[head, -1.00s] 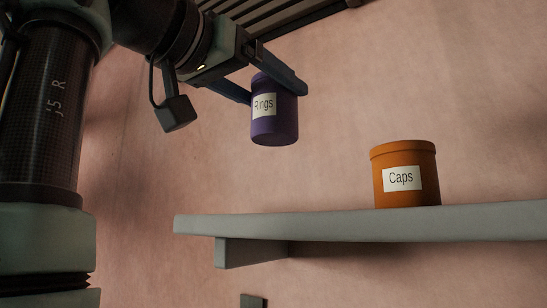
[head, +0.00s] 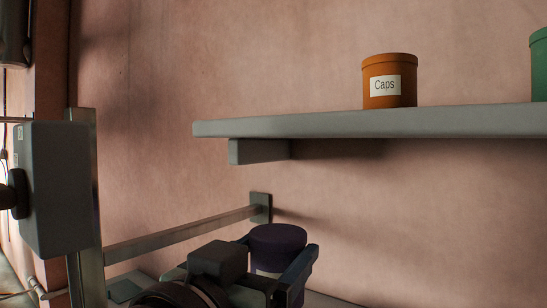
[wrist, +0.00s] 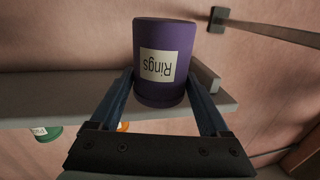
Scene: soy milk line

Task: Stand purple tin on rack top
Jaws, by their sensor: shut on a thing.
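The purple tin (head: 278,238), with a white "Rings" label, is in my gripper (head: 279,258) low in the middle of the head view. The tin is roughly upright there, and its lower part is hidden by my gripper. In the wrist view the tin (wrist: 165,35) sits between the two blue fingers, its label upside down in the picture. My gripper (wrist: 161,82) is shut on it. In the head view the tin shows lower than a grey wall shelf (head: 350,124). I cannot tell whether this shelf is the rack top.
An orange "Caps" tin (head: 389,80) stands on the shelf, with a green tin (head: 539,65) at the right edge. The shelf's left end is bare. A metal rail (head: 185,235) runs at lower left, by a grey box (head: 52,190) on a post.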

